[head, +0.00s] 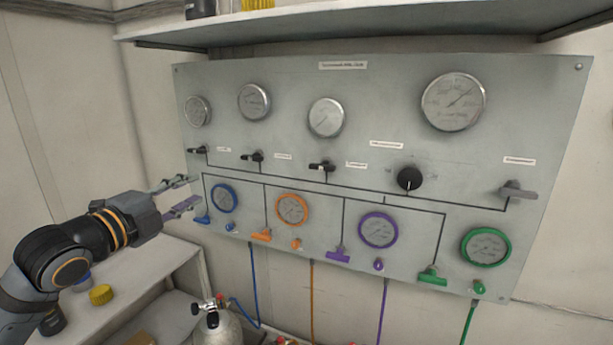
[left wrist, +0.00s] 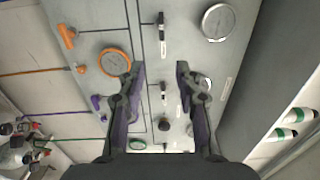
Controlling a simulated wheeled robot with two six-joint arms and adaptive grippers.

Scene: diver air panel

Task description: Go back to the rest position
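My left gripper (head: 186,194) reaches in from the left in the head view, in front of the left edge of the grey air panel (head: 300,80). Its two fingers are apart with nothing between them. In the left wrist view the open fingers (left wrist: 160,75) frame a strip of the panel with black valve handles, and they appear clear of it. The panel carries silver gauges on top and blue, orange, purple and green gauges below. Its black knob (head: 409,179) and grey lever (head: 517,190) are on the right. My right gripper is in neither view.
A shelf (head: 330,22) runs above the panel. A bench (head: 140,270) with a yellow cap (head: 101,294) stands at lower left, under my left arm. A diving cylinder (head: 216,325) stands below the panel, and coloured hoses hang from it.

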